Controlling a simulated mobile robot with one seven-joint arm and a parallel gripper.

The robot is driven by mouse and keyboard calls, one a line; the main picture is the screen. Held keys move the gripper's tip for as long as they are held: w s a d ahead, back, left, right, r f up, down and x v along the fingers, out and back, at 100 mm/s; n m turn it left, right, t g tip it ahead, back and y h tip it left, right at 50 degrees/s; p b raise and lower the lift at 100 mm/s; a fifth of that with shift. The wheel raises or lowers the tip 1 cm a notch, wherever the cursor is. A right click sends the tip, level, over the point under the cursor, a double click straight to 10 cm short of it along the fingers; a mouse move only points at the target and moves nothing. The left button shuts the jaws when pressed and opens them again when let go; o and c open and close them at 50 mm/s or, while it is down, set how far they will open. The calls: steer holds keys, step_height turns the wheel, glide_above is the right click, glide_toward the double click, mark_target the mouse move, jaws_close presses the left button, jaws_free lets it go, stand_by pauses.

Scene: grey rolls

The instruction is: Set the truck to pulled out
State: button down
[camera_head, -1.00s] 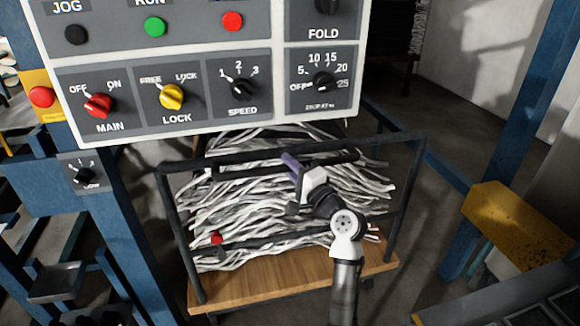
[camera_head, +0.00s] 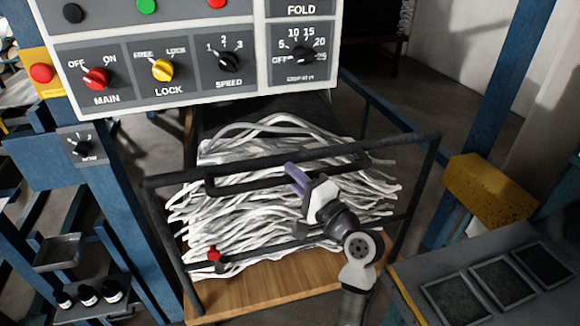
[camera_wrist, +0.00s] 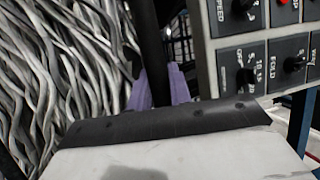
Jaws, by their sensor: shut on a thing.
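The truck is a cart with a black tube frame and a wooden deck (camera_head: 255,293), loaded with a heap of grey-white strands (camera_head: 250,215). It stands below the control panel, turned slightly in the head view. My gripper (camera_head: 293,176) is at the truck's upper bar, with its purple fingers on the handle (camera_head: 235,184). In the wrist view the purple fingers (camera_wrist: 165,85) are closed around a dark bar (camera_wrist: 152,50). The exact contact is partly hidden by the gripper body. A red knob (camera_head: 213,254) sits on the lower bar.
The control panel (camera_head: 170,75) with coloured switches hangs above the truck. A blue post (camera_head: 115,200) stands at left. A yellow block (camera_head: 490,188) and a grey bench with dark panels (camera_head: 500,285) stand at right. Bare floor shows between truck and yellow block.

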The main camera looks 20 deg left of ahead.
steer(key=shift+s+d, duration=0.1)
steer(key=shift+s, duration=0.05)
steer(key=c, duration=1.3)
jaws_free()
steer(key=shift+d, duration=0.1)
steer(key=b+v, duration=0.3)
steer(key=v, duration=1)
steer(key=shift+s+d, duration=0.25)
steer(key=shift+s, duration=0.05)
steer(key=shift+f, duration=0.15)
